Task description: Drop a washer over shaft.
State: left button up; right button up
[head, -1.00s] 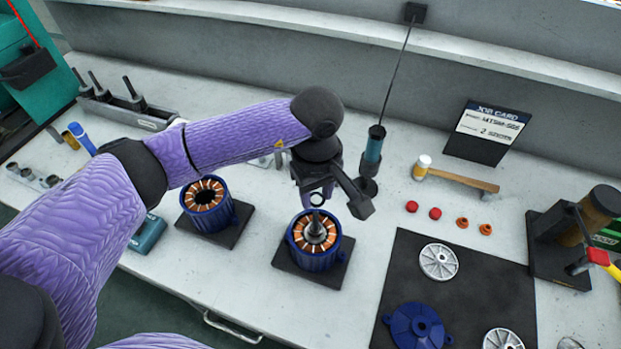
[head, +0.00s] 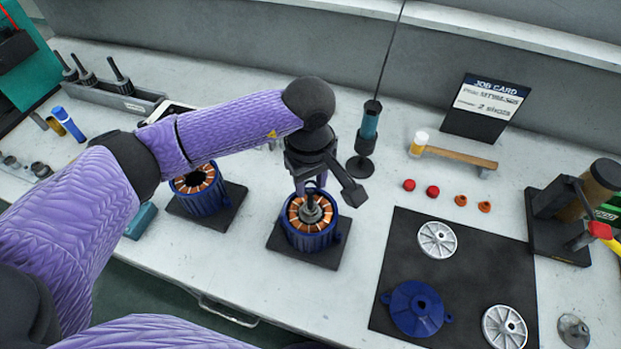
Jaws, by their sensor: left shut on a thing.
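A blue motor housing (head: 308,238) with a ring of copper windings stands on a dark square base near the middle of the bench. A grey shaft (head: 311,213) stands upright in its centre. My left gripper (head: 311,191) is directly above this shaft, pointing down. It is shut on a small dark ring, the washer (head: 313,193), which is mostly hidden by the fingers. The washer looks very close to the shaft top; I cannot tell whether it is around it. My right gripper is not in view.
A second blue housing (head: 205,196) without a shaft stands to the left. A black mat (head: 382,280) with silver discs and a blue cover (head: 416,308) lies right. A hanging screwdriver (head: 367,135), a mallet (head: 455,157) and a press (head: 560,215) stand around.

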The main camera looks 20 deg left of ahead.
aim_at(311, 192)
pick_arm(q)
jog(key=shift+f, duration=0.1)
dwell(0.6)
jog(key=shift+f+b, duration=0.65)
jog(key=shift+b, duration=0.1)
dwell(0.5)
jog(key=shift+f+b, duration=0.95)
jog(key=shift+f, duration=0.05)
jog(key=o, duration=1.2)
jog(key=shift+o, duration=0.2)
jog(key=shift+r, duration=0.1)
notch_tip(311, 192, up, 5)
jog(key=p, duration=0.3)
